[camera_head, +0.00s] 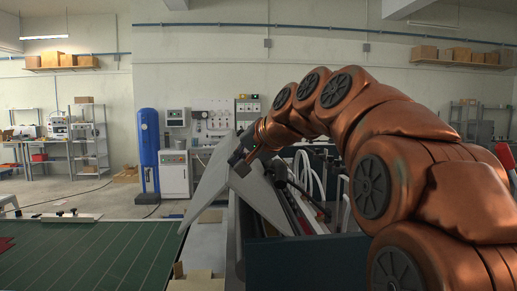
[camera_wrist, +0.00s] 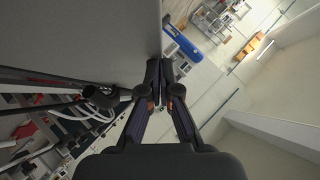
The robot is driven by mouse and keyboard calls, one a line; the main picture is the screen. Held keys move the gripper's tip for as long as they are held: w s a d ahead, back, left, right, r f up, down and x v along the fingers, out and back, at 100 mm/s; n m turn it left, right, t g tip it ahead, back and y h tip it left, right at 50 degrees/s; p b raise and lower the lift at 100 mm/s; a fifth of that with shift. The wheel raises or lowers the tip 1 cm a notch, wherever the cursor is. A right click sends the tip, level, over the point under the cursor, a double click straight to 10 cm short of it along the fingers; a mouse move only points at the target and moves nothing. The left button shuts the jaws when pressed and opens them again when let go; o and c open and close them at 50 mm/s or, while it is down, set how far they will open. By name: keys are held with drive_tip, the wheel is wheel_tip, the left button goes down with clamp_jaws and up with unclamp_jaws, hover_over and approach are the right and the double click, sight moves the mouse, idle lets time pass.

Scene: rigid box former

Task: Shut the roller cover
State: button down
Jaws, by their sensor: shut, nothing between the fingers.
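The roller cover appears as grey panels standing open in a tilted, peaked shape, with one face (camera_head: 209,188) sloping down left and another (camera_head: 262,200) sloping down right over the machine's opening. My gripper (camera_head: 240,158) is at the top of the peak, close to the panels' upper edge; I cannot tell whether it touches. In the wrist view a large grey panel (camera_wrist: 80,38) fills the upper left, and my gripper (camera_wrist: 166,72) is shut and empty beside its edge. The copper arm hides part of the machine behind it.
The dark machine housing (camera_head: 305,262) stands in front, with rods and white hoses (camera_head: 307,175) exposed inside. A green lined table (camera_head: 90,252) lies at left. A blue cylinder (camera_head: 149,152) and a white cabinet (camera_head: 175,176) stand farther back, with open floor before them.

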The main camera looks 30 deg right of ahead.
drive_tip(key=w+a+f+n+g+h+b, duration=0.1)
drive_tip(key=a+f+n+h, duration=0.1)
drive_tip(key=f, duration=0.4)
drive_tip(key=w+a+f+n+g+h+b, duration=0.2)
drive_tip(key=a+f+h, duration=0.2)
drive_tip(key=a+f, duration=0.1)
drive_tip(key=shift+f, duration=0.9)
drive_tip(key=shift+d+f+g, duration=0.1)
drive_tip(key=shift+f+g, duration=0.1)
drive_tip(key=shift+g, duration=0.1)
drive_tip(key=shift+r, duration=0.15)
